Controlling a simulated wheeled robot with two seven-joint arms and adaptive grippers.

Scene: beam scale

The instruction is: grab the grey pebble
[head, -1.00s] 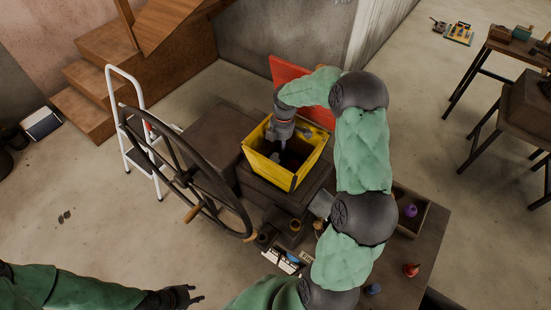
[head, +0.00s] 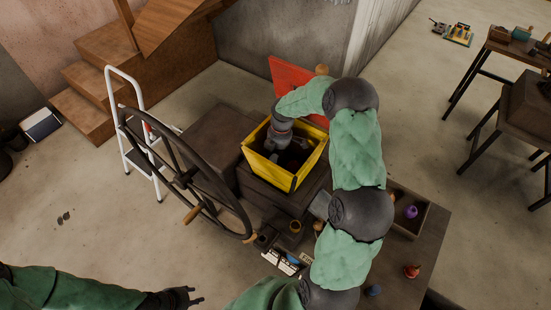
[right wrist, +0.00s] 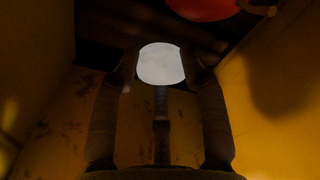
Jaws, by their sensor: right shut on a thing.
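The grey pebble (right wrist: 160,63) shows pale and rounded between the fingertips of my right gripper (right wrist: 163,70) in the right wrist view. The fingers are shut on it from both sides. In the head view my right gripper (head: 273,148) reaches down into the yellow box (head: 267,173), near its left inner side, and the pebble cannot be made out there. My left gripper (head: 188,297) is empty at the bottom of the head view, over the floor, with its fingers apart.
The yellow walls stand close around my right gripper. A red rounded thing (right wrist: 200,7) lies beyond the pebble. A red panel (head: 291,83) stands behind the box. A large dark wheel (head: 181,178) and a white ladder (head: 112,120) are to the left.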

